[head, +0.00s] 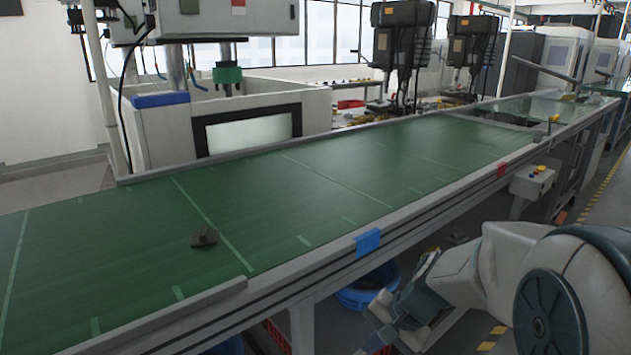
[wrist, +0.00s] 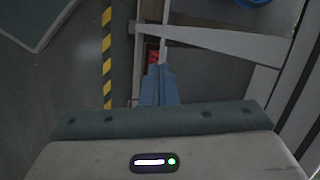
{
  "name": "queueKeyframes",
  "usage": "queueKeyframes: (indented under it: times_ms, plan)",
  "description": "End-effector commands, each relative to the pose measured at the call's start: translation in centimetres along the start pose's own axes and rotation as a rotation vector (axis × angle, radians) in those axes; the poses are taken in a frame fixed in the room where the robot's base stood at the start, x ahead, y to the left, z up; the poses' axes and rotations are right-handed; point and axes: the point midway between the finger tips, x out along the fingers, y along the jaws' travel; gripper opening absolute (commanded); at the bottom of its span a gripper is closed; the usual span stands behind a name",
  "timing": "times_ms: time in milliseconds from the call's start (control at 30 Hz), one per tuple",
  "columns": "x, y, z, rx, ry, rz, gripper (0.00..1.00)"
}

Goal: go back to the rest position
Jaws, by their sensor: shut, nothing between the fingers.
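My gripper (wrist: 159,72) points down past the conveyor's near side in the wrist view, its blue-grey fingers together with nothing seen between them. In the head view my gripper (head: 378,325) is low at the bottom right, beside the conveyor frame and below belt height. My white and dark grey arm fills the lower right corner and hides part of the floor there.
The green conveyor belt (head: 330,185) runs across the head view, with a small dark part (head: 204,237) lying on it. A blue bin (head: 368,289) stands under the conveyor near my gripper. Yellow-black floor tape (wrist: 107,50) marks open floor at left in the wrist view.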

Motion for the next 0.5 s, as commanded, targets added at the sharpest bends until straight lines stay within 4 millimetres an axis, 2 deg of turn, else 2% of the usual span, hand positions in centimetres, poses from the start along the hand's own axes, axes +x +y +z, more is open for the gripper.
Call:
queueKeyframes:
  times_ms: [33, 200, 400, 500]
  plan:
    - [-3.3, -0.7, 1.6, -0.073, 0.020, 0.028, 0.00]
    - [-9.8, -0.2, 5.4, -0.309, 0.088, 0.147, 0.00]
    - [-16.2, 1.0, 8.4, -0.540, 0.171, 0.279, 0.00]
    - [-18.1, 1.5, 9.2, -0.614, 0.201, 0.327, 0.00]
